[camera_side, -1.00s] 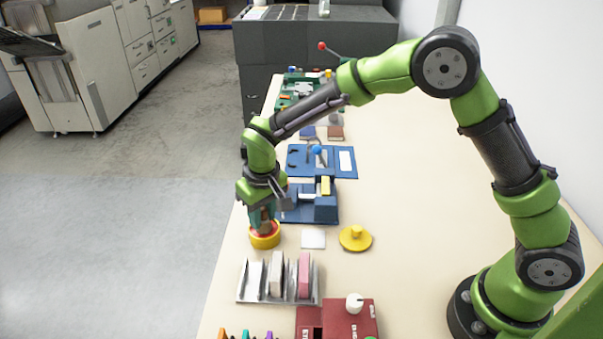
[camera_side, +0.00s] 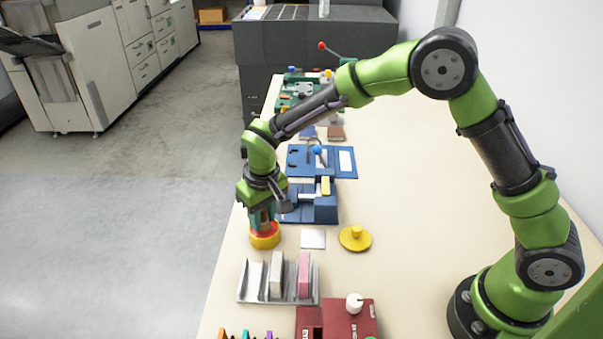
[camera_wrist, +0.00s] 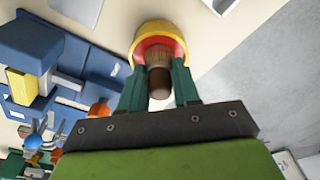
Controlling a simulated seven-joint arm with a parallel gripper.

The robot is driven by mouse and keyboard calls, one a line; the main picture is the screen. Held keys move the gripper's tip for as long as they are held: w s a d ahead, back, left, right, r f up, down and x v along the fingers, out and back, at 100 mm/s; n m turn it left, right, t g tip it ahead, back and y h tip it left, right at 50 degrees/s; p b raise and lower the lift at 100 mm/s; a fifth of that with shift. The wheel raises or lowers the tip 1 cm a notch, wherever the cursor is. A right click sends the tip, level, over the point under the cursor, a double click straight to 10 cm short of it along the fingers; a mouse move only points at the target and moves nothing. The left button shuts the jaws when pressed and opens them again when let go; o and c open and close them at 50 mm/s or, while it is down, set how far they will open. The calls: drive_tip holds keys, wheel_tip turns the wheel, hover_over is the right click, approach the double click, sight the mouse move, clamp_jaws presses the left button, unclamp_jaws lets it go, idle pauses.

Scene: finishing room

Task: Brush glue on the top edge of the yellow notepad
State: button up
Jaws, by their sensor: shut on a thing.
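My gripper (camera_wrist: 160,80) is shut on a brush (camera_wrist: 159,82), whose round brown handle end points at the wrist camera. The bristles reach into the yellow glue pot (camera_wrist: 178,30) with a red inner ring; their tips are hidden. In the side view my gripper (camera_side: 262,215) is right over the pot (camera_side: 265,241), near the table's left edge. The yellow notepad (camera_side: 325,185) sits in a blue fixture (camera_side: 322,207) behind the pot. The notepad also shows at the left of the wrist view (camera_wrist: 19,86), apart from the brush.
A white square (camera_side: 313,239) and a yellow knobbed lid (camera_side: 356,239) lie right of the pot. A metal rack (camera_side: 308,298) with white and pink pads and a red box (camera_side: 340,320) stand in front. The table's right side is largely clear.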

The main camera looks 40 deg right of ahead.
drive_tip(key=shift+f, duration=0.1)
drive_tip(key=shift+r, duration=3.55)
